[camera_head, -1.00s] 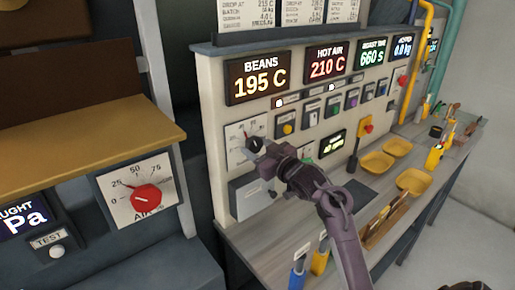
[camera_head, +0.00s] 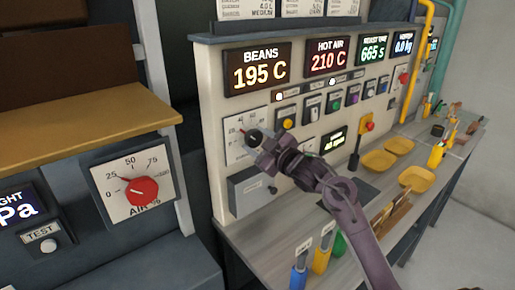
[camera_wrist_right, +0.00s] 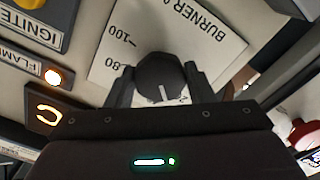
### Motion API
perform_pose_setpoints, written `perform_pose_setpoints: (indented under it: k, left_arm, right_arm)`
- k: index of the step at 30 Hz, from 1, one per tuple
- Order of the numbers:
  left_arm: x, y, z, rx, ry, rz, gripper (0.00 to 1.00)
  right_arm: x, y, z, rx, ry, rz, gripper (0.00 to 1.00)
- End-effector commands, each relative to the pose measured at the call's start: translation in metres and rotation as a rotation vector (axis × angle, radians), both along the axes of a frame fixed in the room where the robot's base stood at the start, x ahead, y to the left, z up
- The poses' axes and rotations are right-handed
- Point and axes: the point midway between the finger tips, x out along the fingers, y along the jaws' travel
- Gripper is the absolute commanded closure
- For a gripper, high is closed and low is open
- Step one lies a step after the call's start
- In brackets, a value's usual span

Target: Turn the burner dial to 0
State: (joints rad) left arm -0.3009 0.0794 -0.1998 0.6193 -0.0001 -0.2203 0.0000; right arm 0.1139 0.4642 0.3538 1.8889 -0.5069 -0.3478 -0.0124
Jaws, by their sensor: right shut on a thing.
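The burner dial (camera_head: 254,137) is a round black knob on a white scale plate (camera_head: 234,150) at the left end of the panel. In the right wrist view the dial (camera_wrist_right: 158,72) has a white pointer line aimed down toward my gripper. The plate (camera_wrist_right: 205,40) appears upside down there, with 80, 100 and "BURNER" readable; the number at the pointer is mostly hidden. My right gripper (camera_head: 262,147) is shut on the dial, and in the right wrist view a finger of the gripper (camera_wrist_right: 162,84) lies on each side. My left gripper is not in view.
A red AIR % dial (camera_head: 141,190) sits on a separate panel at left. A grey box (camera_head: 250,190) is under the burner plate. Yellow trays (camera_head: 378,161) and tools (camera_head: 322,252) stand on the bench (camera_head: 290,232). An IGNITE button (camera_wrist_right: 30,3) is near the dial.

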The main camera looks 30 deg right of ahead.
Motion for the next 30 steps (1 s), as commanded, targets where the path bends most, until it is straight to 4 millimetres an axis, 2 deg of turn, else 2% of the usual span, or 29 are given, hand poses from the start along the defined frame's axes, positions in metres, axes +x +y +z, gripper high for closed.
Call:
perform_pose_setpoints:
  k: [1, 18, 30]
  left_arm:
    - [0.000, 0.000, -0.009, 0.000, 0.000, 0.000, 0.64]
    - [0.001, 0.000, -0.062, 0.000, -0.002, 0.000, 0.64]
    - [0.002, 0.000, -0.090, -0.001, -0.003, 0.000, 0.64]
  right_arm:
    - [0.000, 0.000, -0.004, -0.051, -0.003, 0.001, 0.74]
    - [0.000, -0.001, -0.003, -0.586, -0.047, 0.001, 0.74]
    - [0.000, -0.001, -0.001, -0.855, -0.068, 0.001, 0.74]
